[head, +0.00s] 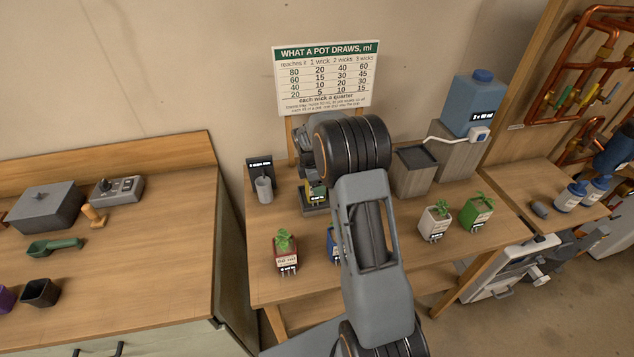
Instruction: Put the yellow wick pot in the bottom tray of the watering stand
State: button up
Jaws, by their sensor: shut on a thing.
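The pot is at or just above a dark grey tray (313,209) low on the watering stand (291,140), whose wooden upright shows behind my arm. I cannot tell whether the pot touches the tray. Much of the stand is hidden behind my arm.
A red pot (286,255), a partly hidden blue pot (332,245), a white pot (435,222) and a green pot (476,215) stand on the bench. A grey cup (264,190) is left of the stand. A grey bin (414,172) and blue water tank (472,104) are right.

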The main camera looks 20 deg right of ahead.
jog(key=shift+f, duration=0.2)
jog(key=o, duration=1.1)
jog(key=shift+o, duration=0.2)
jog(key=shift+r, duration=0.1)
jog(key=r, duration=0.4)
jog(key=a+r, duration=0.1)
jog(key=r, duration=0.2)
jog(key=r+b, duration=0.1)
jog(key=r, duration=0.3)
jog(key=shift+w+a+r, duration=0.15)
jog(key=shift+a+r, duration=0.15)
jog(key=shift+a, duration=0.05)
jog(key=s+a+r+m+t, duration=0.1)
jog(key=s+a+m, duration=0.2)
jog(key=s+m, duration=0.2)
jog(key=s+a+r+m+t+y, duration=0.1)
jog(key=s+m, duration=0.4)
jog(key=s, duration=0.6)
jog(key=s+a+r+m+t, duration=0.2)
jog(key=s+a+m, duration=0.3)
jog(key=s, duration=0.4)
jog(key=shift+a+m+t+y, duration=0.15)
jog(key=shift+m+t+y, duration=0.25)
